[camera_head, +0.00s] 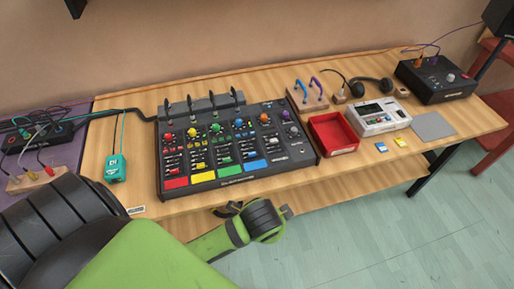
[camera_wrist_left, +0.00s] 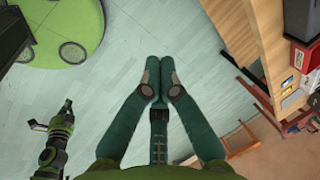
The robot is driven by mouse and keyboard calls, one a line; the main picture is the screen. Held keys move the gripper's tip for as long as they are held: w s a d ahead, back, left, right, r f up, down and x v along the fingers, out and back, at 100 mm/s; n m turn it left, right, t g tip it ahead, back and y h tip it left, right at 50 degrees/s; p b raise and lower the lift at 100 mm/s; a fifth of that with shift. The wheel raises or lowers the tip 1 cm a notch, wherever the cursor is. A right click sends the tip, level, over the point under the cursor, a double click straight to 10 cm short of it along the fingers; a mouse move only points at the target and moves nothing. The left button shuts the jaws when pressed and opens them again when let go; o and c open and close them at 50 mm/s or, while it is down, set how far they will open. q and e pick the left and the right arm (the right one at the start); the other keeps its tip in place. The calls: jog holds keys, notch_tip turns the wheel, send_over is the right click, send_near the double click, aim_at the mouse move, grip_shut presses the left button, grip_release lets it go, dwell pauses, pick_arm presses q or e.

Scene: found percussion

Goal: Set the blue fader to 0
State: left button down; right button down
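The black mixer (camera_head: 236,178) lies on the wooden table in the head view, with red, yellow, green and blue pads along its front. The blue pad (camera_head: 256,165) marks the blue column; small fader caps sit just above it, but the blue fader's setting is too small to read. My left gripper (camera_wrist_left: 160,64) shows in the left wrist view with its fingertips together, empty, above the floor and away from the mixer. An arm of mine (camera_head: 258,222) shows before the table's front edge in the head view. My right arm (camera_wrist_left: 55,145) appears at the wrist view's lower left; its fingers are unclear.
A teal box (camera_head: 116,169) stands left of the mixer. A red tray (camera_head: 333,134), a white device (camera_head: 382,117), a headset (camera_head: 372,87) and a black box (camera_head: 437,80) stand to its right. The floor (camera_head: 400,230) before the table is open.

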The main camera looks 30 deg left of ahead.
pick_arm(q)
jog(key=w+a+r+m+y, duration=0.1)
jog(key=w+r+m+y, duration=0.3)
jog(key=m, duration=0.4)
jog(key=m+t+y+p, duration=0.1)
jog(key=m+t+y, duration=0.15)
jog(key=m, duration=0.45)
send_near(254, 157)
notch_tip(254, 157, down, 3)
jog(key=shift+s+d+f, duration=0.1)
jog(key=shift+f, duration=0.15)
jog(key=shift+w+a+f+p, duration=0.1)
jog(key=shift+w+a+p, duration=0.3)
jog(key=shift+w+a, duration=0.4)
jog(key=shift+w+a+f+p, duration=0.15)
jog(key=shift+w+a+p, duration=0.25)
jog(key=shift+w+a, duration=0.35)
jog(key=shift+s, duration=0.1)
